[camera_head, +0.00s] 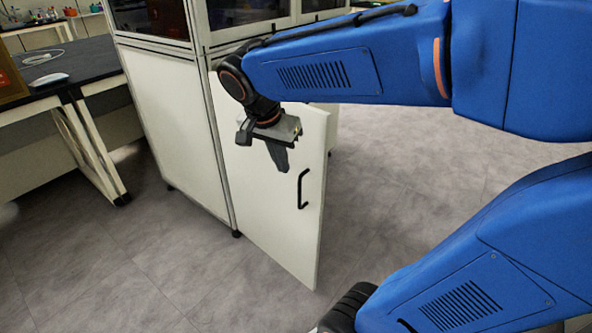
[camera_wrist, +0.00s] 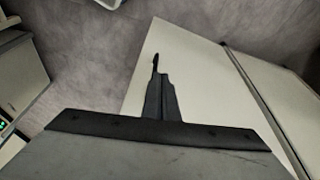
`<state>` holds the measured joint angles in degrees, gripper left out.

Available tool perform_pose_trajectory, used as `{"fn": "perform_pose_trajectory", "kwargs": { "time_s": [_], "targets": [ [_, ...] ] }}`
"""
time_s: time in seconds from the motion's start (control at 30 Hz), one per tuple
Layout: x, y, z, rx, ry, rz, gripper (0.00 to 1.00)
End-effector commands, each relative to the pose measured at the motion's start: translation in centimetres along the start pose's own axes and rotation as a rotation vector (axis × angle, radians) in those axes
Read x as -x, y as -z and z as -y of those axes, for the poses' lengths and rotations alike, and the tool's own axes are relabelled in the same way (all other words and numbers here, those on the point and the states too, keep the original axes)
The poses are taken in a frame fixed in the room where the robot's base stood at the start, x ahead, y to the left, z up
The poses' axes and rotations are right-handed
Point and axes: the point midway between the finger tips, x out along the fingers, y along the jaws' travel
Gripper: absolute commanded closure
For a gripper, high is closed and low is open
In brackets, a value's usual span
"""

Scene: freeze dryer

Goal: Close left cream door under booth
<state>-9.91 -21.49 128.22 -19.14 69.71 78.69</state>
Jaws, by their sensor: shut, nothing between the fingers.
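The left cream door (camera_head: 270,215) under the booth (camera_head: 185,125) stands open, swung out from the cabinet front, with a black bar handle (camera_head: 303,188) near its free edge. My gripper (camera_head: 281,165) is shut and empty. It hangs in front of the upper part of the door's handle side, left of the handle and higher. Whether it touches the door cannot be told. In the wrist view, the shut fingers (camera_wrist: 157,85) overlap the cream door (camera_wrist: 195,75).
A black-topped bench (camera_head: 75,68) with a white mouse (camera_head: 46,81) stands at the left. Grey floor (camera_head: 110,275) is clear in front of the door and to its right. My blue arm spans the upper right.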

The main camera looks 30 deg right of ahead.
Motion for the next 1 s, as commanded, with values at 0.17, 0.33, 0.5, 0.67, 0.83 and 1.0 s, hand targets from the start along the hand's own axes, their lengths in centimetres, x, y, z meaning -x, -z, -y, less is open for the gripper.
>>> {"fn": "perform_pose_trajectory", "kwargs": {
  "time_s": [0.17, 0.33, 0.5, 0.67, 0.83, 1.0],
  "targets": [
    [0.2, 1.1, 2.1, -0.154, -0.046, -0.040, 1.00],
    [0.2, 1.4, 2.6, -0.214, -0.060, -0.056, 1.00],
    [-1.2, 1.5, 2.5, -0.218, -0.063, -0.057, 1.00],
    [-3.8, 1.6, 2.3, -0.218, -0.063, -0.056, 1.00],
    [-6.8, 1.8, 2.1, -0.217, -0.064, -0.055, 1.00],
    [-9.8, 1.9, 1.9, -0.216, -0.063, -0.056, 1.00]
  ]
}}
